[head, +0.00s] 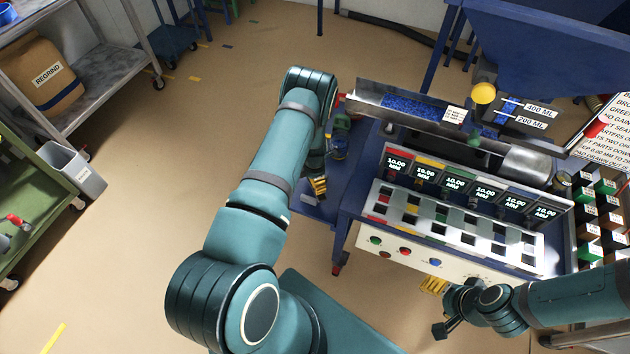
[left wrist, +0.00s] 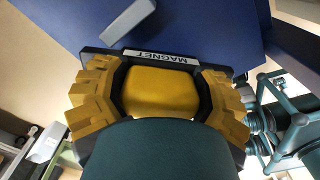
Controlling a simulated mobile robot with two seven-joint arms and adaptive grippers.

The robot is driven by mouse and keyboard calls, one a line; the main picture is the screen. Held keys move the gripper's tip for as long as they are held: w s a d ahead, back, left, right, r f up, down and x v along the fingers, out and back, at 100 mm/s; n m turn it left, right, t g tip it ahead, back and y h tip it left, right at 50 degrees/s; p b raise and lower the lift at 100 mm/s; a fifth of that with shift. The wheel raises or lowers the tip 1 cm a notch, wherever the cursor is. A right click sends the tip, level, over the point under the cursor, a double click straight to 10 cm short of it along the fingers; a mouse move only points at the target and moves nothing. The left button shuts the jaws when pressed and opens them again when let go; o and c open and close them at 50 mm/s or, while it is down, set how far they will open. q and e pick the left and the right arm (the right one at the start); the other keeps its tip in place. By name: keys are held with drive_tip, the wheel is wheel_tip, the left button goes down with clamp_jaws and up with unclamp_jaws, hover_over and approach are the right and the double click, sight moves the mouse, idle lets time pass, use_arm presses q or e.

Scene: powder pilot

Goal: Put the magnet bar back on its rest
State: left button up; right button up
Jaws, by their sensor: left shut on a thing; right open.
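The magnet bar (left wrist: 152,56) shows in the left wrist view as a dark bar with a white MAGNET label and a yellow grip (left wrist: 160,92). My left gripper (left wrist: 160,95) is shut on it, with yellow fingers on both sides of the grip. The bar lies in front of a blue surface (left wrist: 200,25); I cannot tell whether they touch. In the head view my left gripper (head: 318,186) is at the machine's left side, mostly hidden by my arm. A grey block (left wrist: 128,20) lies beyond the bar; I cannot tell whether it belongs to the rest. My right gripper (head: 437,302) is open and empty before the front panel.
The machine's sloping panel (head: 455,225) has several displays and coloured slots. A metal trough (head: 420,112) with blue pellets runs behind it. Several labelled blocks (head: 605,205) stand at the right. Open floor (head: 150,190) lies to the left, with a grey bin (head: 75,172) beyond.

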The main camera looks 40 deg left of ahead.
use_arm(q)
drive_tip(key=shift+f+b, duration=0.35)
drive_tip(key=o, duration=1.3)
drive_tip(key=shift+r+p, duration=0.55)
drive_tip(key=shift+p, duration=0.1)
wheel_tip(320, 180, up, 12)
drive_tip(key=shift+s+f+p, duration=0.1)
drive_tip(key=shift+f+p, duration=0.05)
drive_tip(key=shift+p, duration=0.85)
drive_tip(key=s+d+r+m+h, duration=0.1)
drive_tip(key=s+d+r+m, duration=0.1)
drive_tip(key=s+d+m, duration=0.4)
drive_tip(key=s+d+r+m+h, duration=0.1)
drive_tip(key=s+d+r+m, duration=0.2)
drive_tip(key=d+m, duration=0.9)
drive_tip(key=s+d+r+m+t+h, duration=0.1)
drive_tip(key=s+d+r+m+h, duration=0.1)
drive_tip(key=s+d+m, duration=0.6)
drive_tip(key=d+m, duration=0.2)
drive_tip(key=shift+s+d+r, duration=0.2)
drive_tip(key=shift+s+d, duration=0.2)
